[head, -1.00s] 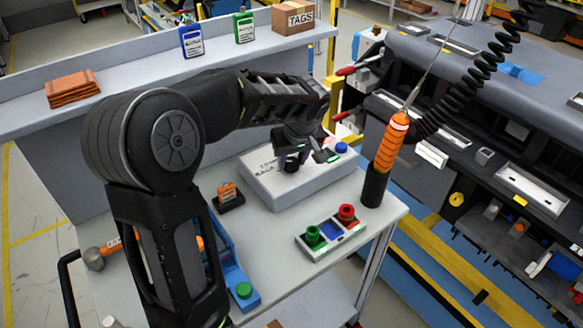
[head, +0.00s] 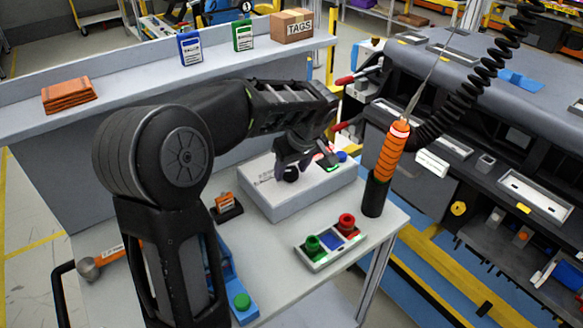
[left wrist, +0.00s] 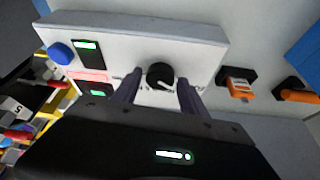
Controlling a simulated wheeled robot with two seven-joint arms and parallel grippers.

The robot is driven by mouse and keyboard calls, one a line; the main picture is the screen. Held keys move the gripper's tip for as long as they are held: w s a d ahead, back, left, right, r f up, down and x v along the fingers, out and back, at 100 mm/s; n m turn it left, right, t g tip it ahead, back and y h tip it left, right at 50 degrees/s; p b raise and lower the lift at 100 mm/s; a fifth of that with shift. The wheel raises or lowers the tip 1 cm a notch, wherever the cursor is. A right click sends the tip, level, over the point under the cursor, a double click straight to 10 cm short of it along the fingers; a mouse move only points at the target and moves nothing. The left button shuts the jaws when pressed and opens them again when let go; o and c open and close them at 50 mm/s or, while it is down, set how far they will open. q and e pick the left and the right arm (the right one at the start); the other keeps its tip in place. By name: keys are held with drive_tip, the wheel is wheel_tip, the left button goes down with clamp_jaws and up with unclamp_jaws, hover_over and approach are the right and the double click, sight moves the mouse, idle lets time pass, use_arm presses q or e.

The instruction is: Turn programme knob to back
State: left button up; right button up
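The programme knob (left wrist: 160,76) is a round black dial with a white pointer mark on the face of a light grey control box (head: 270,198). In the left wrist view its pointer slants toward the lower right. My left gripper (left wrist: 157,92) is open, with one finger on each side of the knob and a gap showing at both sides. In the head view the left gripper (head: 296,168) is over the box's top, and the knob (head: 290,174) is partly hidden beneath it. My right gripper is not in view.
The box also has a blue button (left wrist: 60,53) and small green displays (left wrist: 88,45). A tray with green and red knobs (head: 332,246) and an orange tool in a black holder (head: 374,195) stand to the right. An orange item on a black base (head: 226,208) stands left.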

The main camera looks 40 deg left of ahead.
use_arm(q)
drive_tip(key=shift+o, duration=0.6)
drive_tip(key=v, duration=0.7)
drive_tip(key=shift+r+b, duration=0.3)
drive_tip(key=shift+r, duration=0.05)
drive_tip(key=shift+d, duration=0.1)
